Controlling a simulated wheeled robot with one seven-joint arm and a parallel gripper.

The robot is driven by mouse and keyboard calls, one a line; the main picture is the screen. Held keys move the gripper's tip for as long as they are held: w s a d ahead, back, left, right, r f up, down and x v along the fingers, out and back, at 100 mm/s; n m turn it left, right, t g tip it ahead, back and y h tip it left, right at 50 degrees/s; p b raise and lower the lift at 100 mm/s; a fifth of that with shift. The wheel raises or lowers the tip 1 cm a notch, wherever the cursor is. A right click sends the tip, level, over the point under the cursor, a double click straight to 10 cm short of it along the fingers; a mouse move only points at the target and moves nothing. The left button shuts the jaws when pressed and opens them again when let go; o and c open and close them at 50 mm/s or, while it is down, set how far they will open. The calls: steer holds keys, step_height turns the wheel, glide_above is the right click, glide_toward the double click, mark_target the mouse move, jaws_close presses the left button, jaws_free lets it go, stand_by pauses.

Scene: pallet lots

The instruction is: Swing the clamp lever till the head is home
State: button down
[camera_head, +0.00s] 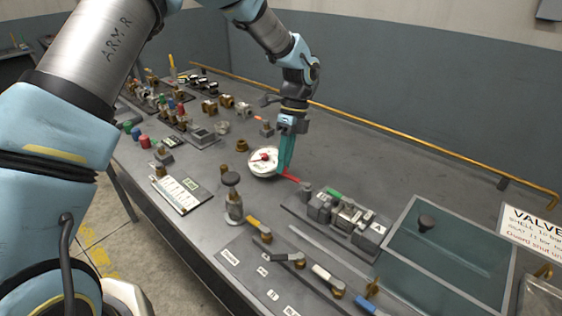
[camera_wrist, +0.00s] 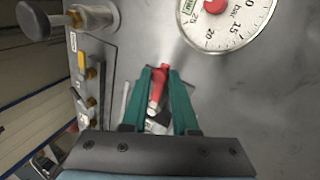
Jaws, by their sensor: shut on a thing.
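My gripper (camera_head: 284,170) reaches down to the bench with its teal fingers shut on the red clamp lever (camera_head: 292,178). In the wrist view the gripper (camera_wrist: 159,72) has one finger on each side of the red lever (camera_wrist: 157,88), which lies lengthwise between them. A pale metal part shows below the red part, nearer the palm. The clamp head cannot be made out clearly in either view, so I cannot tell where it sits.
A round dial gauge (camera_head: 264,162) lies just left of the gripper, also large in the wrist view (camera_wrist: 228,42). A black-knobbed plunger (camera_head: 233,197) and a row of coloured-handled levers (camera_head: 285,258) stand in front. A grey block assembly (camera_head: 345,219) and a glass-lidded box (camera_head: 445,250) are right.

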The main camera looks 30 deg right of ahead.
steer(key=shift+d+m, duration=0.3)
steer(key=shift+m, duration=0.1)
steer(key=c, duration=0.7)
jaws_free()
steer(key=b+v, duration=0.3)
steer(key=v, duration=0.8)
steer(key=shift+s, duration=0.1)
